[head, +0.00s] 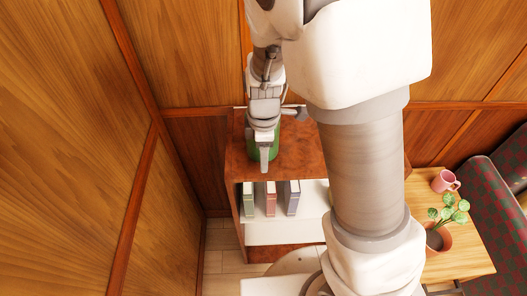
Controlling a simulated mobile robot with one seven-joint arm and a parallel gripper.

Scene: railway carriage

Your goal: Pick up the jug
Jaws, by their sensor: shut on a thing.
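A green thing, which I take to be the jug (274,145), is at the top of the brown cabinet (304,150) in the head view. My gripper (264,160) is over it and shut on it, with one pale finger in front of its near side. The gripper and wrist hide most of the green thing, so its handle and spout do not show. I cannot tell whether its base touches the cabinet top.
Books (270,198) stand on the cabinet's white shelf. At right, a wooden table (470,262) holds a pink mug (445,181) and a potted plant (438,238), beside a patterned seat (490,190). Wood-panelled walls (70,120) stand behind and left of the cabinet.

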